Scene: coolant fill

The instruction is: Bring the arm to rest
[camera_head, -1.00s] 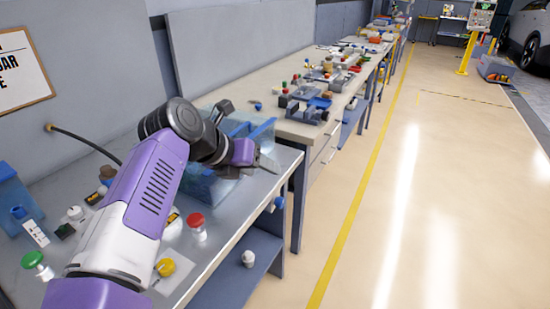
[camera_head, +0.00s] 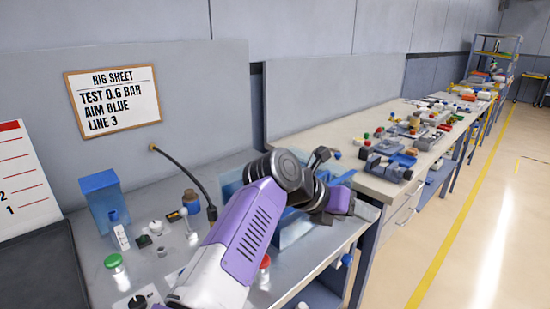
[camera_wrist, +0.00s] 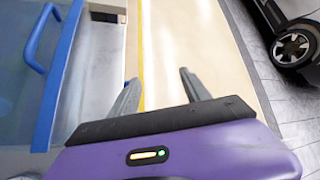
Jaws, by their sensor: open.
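My arm reaches from the bottom of the head view over the metal bench (camera_head: 215,240). My gripper (camera_head: 342,203) is at the bench's right end, beside a clear blue bin (camera_head: 293,232) that my arm partly covers. In the wrist view my gripper (camera_wrist: 160,88) has its two fingers apart with nothing between them. Below the fingers lie pale floor and a yellow floor line. The bin's blue rim (camera_wrist: 52,90) and handle show at the left of the wrist view, apart from the fingers.
A blue container (camera_head: 103,202), a green-capped jar (camera_head: 116,268) and small bottles stand on the bench's left. A black hose (camera_head: 185,175) comes from the wall. A sign (camera_head: 113,100) hangs above. A second bench (camera_head: 345,150) carries parts. Open floor (camera_head: 490,230) lies to the right.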

